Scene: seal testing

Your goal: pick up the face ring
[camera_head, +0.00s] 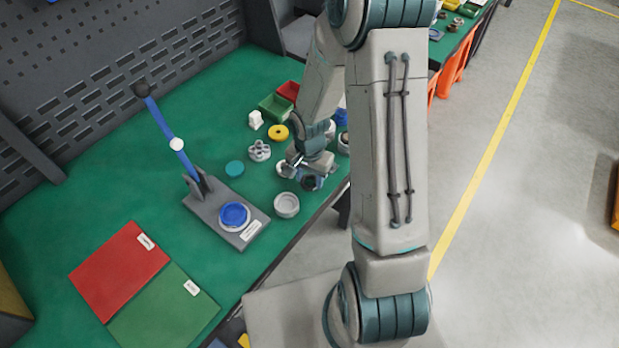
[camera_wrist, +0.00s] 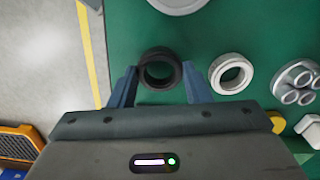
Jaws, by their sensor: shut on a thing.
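A black ring (camera_wrist: 144,69), which looks to be the face ring, sits between the two fingers of my gripper (camera_wrist: 159,84) in the wrist view. The fingers are closed against its two sides, and its open bore faces the camera. In the head view the dark ring (camera_head: 312,183) shows just below my gripper (camera_head: 304,168), close to the front edge of the green bench. Part of it is hidden by the fingers. I cannot tell whether it touches the bench or hangs slightly above it.
A white ring (camera_wrist: 217,76) and a grey part with several holes (camera_wrist: 294,82) lie right of my gripper in the wrist view. A grey round cup (camera_head: 286,205), a lever press (camera_head: 213,213), a yellow disc (camera_head: 278,132) and a green bin (camera_head: 274,107) stand nearby.

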